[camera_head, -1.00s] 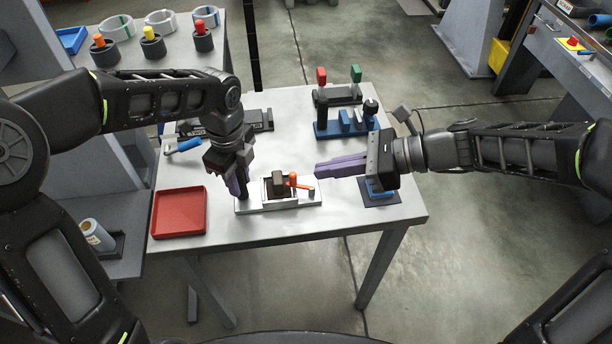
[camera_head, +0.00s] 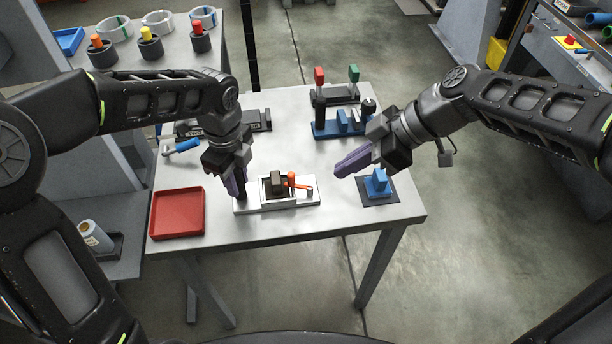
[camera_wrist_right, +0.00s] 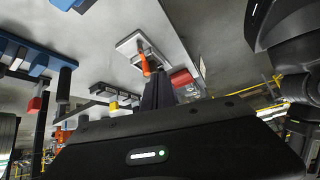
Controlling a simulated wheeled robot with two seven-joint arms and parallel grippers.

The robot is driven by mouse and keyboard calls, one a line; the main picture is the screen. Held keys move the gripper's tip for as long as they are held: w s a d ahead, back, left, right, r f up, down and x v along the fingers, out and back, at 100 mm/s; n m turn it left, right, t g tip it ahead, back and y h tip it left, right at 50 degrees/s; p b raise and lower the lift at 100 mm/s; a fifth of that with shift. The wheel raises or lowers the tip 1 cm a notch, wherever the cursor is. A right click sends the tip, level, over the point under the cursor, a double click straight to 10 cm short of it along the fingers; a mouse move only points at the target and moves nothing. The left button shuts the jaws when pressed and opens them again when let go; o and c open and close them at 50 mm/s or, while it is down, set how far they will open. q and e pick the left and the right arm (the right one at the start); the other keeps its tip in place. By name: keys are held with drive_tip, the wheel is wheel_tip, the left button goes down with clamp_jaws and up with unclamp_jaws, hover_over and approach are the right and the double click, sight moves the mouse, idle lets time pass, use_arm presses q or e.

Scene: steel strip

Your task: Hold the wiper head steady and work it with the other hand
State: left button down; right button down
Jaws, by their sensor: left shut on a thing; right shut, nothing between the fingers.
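The wiper head (camera_head: 250,208) is a pale metal base with a dark block and an orange lever (camera_head: 293,182) on it, lying on the table near the front. The lever points to the right. My left gripper (camera_head: 241,194) is shut at the left end of the base; its fingertips partly hide the contact. My right gripper (camera_head: 340,172) is shut and empty, above the table to the right of the lever and apart from it. In the right wrist view, the wiper head (camera_wrist_right: 130,43) and orange lever (camera_wrist_right: 145,66) show beyond the shut fingers (camera_wrist_right: 158,88).
A red tray (camera_head: 178,213) lies left of the wiper head. A blue block on a dark pad (camera_head: 377,187) sits below my right gripper. A blue fixture (camera_head: 335,129) and a stand with red and green knobs (camera_head: 336,95) are behind. A blue-handled tool (camera_head: 182,146) lies at left.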

drive_tip(key=n, duration=0.6)
drive_tip(key=d+n, duration=0.1)
drive_tip(key=n, duration=0.3)
drive_tip(key=shift+w+d+f+h, duration=0.1)
drive_tip(key=shift+f+h, duration=0.2)
drive_tip(key=shift+f, duration=0.05)
drive_tip(key=x, duration=1)
drive_tip(key=shift+f, duration=0.1)
drive_tip(key=shift+w+a, duration=0.95)
drive_tip(key=shift+a, duration=0.1)
drive_tip(key=shift+w+a, duration=0.45)
